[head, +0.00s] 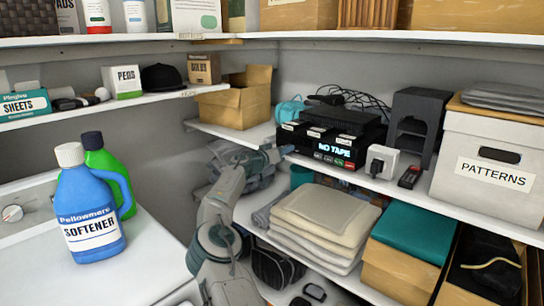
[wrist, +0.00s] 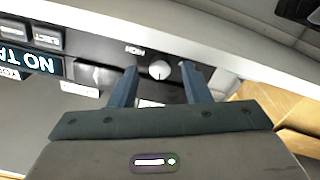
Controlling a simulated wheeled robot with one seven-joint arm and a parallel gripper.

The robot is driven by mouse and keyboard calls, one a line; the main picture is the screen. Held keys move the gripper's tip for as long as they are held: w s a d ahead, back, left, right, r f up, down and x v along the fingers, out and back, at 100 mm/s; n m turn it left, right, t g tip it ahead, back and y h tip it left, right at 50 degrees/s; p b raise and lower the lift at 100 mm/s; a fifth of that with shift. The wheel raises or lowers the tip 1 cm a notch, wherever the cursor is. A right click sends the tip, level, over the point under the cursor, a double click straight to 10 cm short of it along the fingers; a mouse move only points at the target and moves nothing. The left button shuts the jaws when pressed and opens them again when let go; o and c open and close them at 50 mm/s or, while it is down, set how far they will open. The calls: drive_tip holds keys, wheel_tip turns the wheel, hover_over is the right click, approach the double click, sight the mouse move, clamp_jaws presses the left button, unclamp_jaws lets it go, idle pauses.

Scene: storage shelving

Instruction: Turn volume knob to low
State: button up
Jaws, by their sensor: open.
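A black tape player (head: 345,133) with a lit "NO TAPE" display stands on the middle shelf in the head view. Its front panel (wrist: 90,48) fills the upper left of the wrist view. A small round pale knob (wrist: 159,70) sits on that panel, with a "HIGH" label (wrist: 135,50) beside it. My gripper (wrist: 159,68) is open, with one finger on each side of the knob. I cannot tell whether the fingers touch it. In the head view my gripper (head: 277,154) is at the player's left front, and the knob is hidden there.
A white plug adapter (head: 381,161) and a small dark red-topped object (head: 409,176) lie right of the player. Folded cloths (head: 320,218) fill the shelf below my gripper. A cardboard box (head: 237,100) stands to the left. The white "PATTERNS" box (head: 490,145) is further right.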

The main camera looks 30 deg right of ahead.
drive_tip(key=b+v, duration=0.4)
drive_tip(key=v, duration=0.9)
drive_tip(key=shift+a, duration=0.15)
